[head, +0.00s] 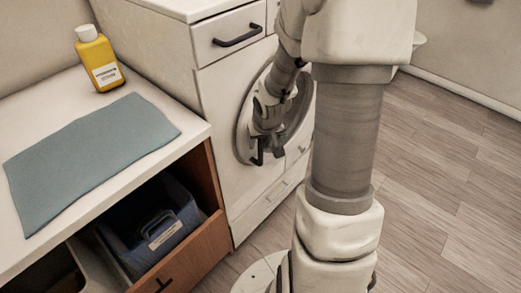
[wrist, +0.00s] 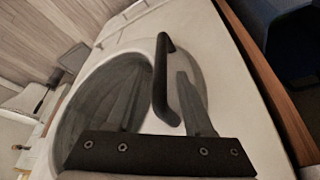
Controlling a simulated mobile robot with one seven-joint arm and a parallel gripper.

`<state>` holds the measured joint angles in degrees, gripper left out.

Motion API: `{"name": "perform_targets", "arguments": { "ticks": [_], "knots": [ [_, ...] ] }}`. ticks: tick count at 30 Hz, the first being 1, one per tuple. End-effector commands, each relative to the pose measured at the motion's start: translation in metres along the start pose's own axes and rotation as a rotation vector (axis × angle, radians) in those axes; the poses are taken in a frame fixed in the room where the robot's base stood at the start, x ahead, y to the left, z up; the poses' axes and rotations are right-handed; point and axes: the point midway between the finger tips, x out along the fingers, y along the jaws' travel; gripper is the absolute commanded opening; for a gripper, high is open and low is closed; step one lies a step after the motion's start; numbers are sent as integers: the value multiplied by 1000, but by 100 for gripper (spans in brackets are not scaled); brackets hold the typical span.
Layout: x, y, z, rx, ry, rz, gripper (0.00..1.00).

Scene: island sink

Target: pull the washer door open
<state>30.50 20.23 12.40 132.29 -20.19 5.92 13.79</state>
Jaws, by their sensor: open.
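The white washer (head: 225,105) stands left of my arm in the head view, its round grey door (head: 241,132) seeming flush with the front. My arm hides much of the door. My gripper (head: 262,145) is in front of the door's left part. In the wrist view, my gripper (wrist: 160,85) is open, with one finger on each side of the black door handle (wrist: 161,75). The handle appears between the fingers, nearer the right one, with no clear contact. I cannot tell how deep it lies between them. The door's grey ring (wrist: 85,95) curves behind the left finger.
A counter (head: 95,235) at left holds a yellow bottle (head: 97,62) and a blue-grey cloth (head: 90,155). Beneath it, a wooden drawer (head: 185,255) stands out with a dark blue bin (head: 125,255) inside. Wood floor (head: 450,170) is clear at right.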

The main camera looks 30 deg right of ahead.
Motion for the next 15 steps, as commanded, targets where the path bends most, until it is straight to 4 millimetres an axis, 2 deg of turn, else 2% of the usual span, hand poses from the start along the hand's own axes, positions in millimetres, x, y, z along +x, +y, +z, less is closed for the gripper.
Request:
{"name": "perform_targets", "arguments": {
  "ticks": [1, 4, 15],
  "knots": [
    [9, -1, 1, -1, 0, -1, 52],
    [16, 0, 0, 1, 1, 0, 52],
    [19, 0, -1, 0, 2, 0, 52]
  ]
}}
